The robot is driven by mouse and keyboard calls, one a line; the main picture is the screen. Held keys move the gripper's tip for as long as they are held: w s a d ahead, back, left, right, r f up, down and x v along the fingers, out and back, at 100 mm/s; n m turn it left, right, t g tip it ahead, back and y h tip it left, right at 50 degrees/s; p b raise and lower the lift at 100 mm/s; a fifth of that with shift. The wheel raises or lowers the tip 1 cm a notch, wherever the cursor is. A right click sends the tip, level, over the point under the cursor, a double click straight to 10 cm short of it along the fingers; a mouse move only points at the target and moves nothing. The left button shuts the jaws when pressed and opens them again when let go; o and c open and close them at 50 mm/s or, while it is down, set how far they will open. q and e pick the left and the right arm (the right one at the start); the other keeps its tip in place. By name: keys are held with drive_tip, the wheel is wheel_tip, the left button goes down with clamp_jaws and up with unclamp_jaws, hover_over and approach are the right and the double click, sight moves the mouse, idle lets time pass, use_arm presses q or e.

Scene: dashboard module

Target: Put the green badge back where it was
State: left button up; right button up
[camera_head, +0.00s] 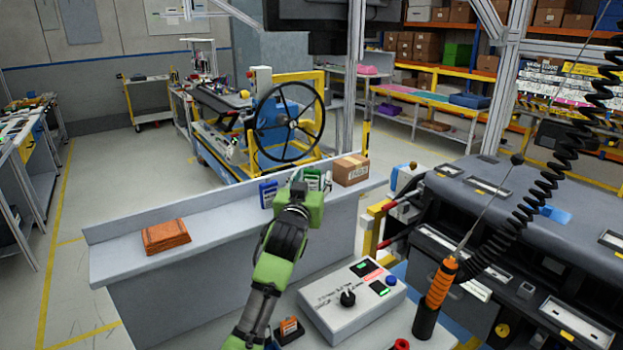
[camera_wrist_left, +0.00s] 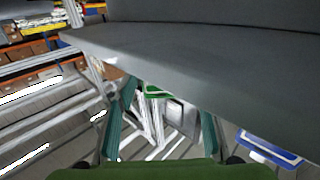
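The green badge (camera_head: 313,177) shows at the back of the grey ledge, partly hidden behind my left gripper (camera_head: 310,190). In the left wrist view, a green strip (camera_wrist_left: 157,92) shows between my two finger tips, with a pale grey part beside it. The fingers (camera_wrist_left: 162,125) stand well apart, with gaps to either side of the strip. I cannot tell whether the badge stands on the ledge. A blue badge (camera_head: 267,193) stands just left of the gripper; it also shows in the left wrist view (camera_wrist_left: 268,148). My right gripper is not in view.
The grey ledge (camera_head: 200,218) holds an orange-brown stack (camera_head: 166,237) at left and a cardboard box (camera_head: 350,170) right of the gripper. An orange badge (camera_head: 290,326), a control box (camera_head: 350,299) and an orange-handled device (camera_head: 437,287) are in front. The ledge's left-middle stretch is clear.

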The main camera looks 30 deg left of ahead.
use_arm(q)
drive_tip(key=shift+r, duration=0.2)
drive_tip(key=shift+s+d, duration=0.15)
drive_tip(key=shift+s, duration=0.05)
drive_tip(key=p+v, duration=0.3)
drive_tip(key=v, duration=0.8)
drive_tip(key=shift+s, duration=0.3)
